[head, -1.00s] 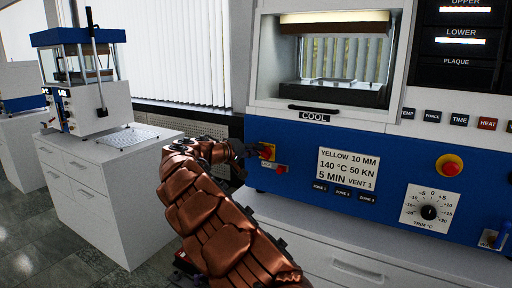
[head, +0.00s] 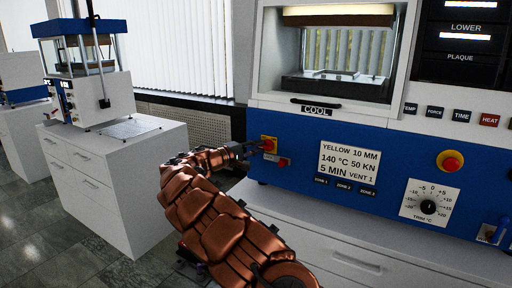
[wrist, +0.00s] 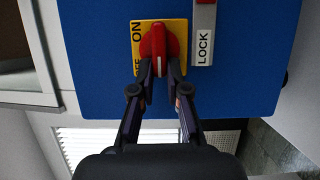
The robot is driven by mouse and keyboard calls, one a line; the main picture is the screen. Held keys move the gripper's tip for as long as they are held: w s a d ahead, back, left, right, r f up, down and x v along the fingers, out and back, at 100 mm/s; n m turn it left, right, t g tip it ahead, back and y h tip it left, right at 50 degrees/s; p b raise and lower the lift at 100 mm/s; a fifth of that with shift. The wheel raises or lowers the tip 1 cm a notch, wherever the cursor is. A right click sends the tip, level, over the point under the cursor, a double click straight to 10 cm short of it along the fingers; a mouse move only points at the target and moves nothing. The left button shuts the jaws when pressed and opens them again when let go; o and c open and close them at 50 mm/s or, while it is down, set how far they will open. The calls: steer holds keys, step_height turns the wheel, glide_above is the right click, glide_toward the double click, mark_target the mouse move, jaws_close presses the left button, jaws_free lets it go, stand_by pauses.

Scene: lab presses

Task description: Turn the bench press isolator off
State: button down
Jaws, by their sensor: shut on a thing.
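The isolator (head: 269,145) is a red rotary knob on a yellow plate at the left end of the large press's blue panel. In the wrist view the knob (wrist: 158,42) stands with its grip bar along the picture's vertical. "ON" shows at the plate's upper left; the "OFF" lettering at the lower left is partly covered. My gripper (wrist: 159,70) is shut on the knob's near end, one finger on each side. In the head view my gripper (head: 254,148) reaches the plate from the left, and my arm fills the lower middle.
A red and grey lock piece (wrist: 204,30) labelled "LOCK" sits beside the isolator. A red emergency button (head: 450,162) and trim dial (head: 428,208) are farther right. A smaller blue and white press (head: 88,75) stands on a white cabinet (head: 115,185) at left.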

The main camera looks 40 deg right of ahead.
steer(key=shift+s+d+f, duration=0.1)
steer(key=shift+s+d, duration=0.05)
steer(key=shift+s, duration=0.05)
steer(key=c, duration=1.2)
jaws_free()
steer(key=shift+o, duration=0.2)
steer(key=w+a, duration=0.1)
steer(key=a, duration=1.1)
steer(key=shift+w, duration=0.15)
